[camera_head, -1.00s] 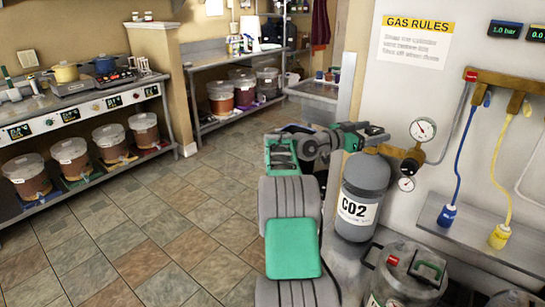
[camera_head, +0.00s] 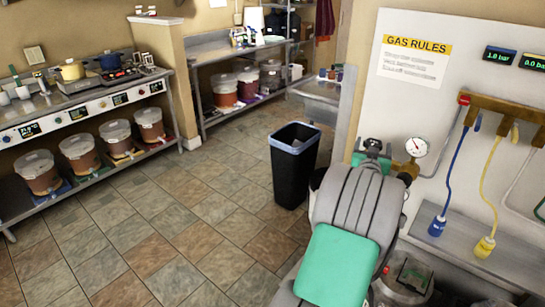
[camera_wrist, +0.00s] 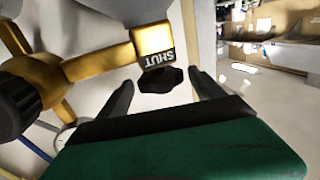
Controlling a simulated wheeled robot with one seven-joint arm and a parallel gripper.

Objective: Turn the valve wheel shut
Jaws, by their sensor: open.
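In the wrist view, a dark lobed valve wheel (camera_wrist: 160,80) sits below a brass valve body (camera_wrist: 153,40) marked "SHUT", the lettering upside down. My gripper (camera_wrist: 161,88) is open, with one dark finger on each side of the wheel. The wheel appears between the fingertips, and I cannot tell whether they touch it. In the head view, my arm hides the CO2 cylinder and the wheel. The brass regulator (camera_head: 408,170) shows just right of my arm's end.
A round gauge (camera_head: 415,147) stands by the regulator. A brass manifold with blue and yellow hoses hangs on the right wall. A black bin (camera_head: 294,165) stands left of my arm. A larger black knob (camera_wrist: 18,105) is at left in the wrist view. The tiled floor at left is clear.

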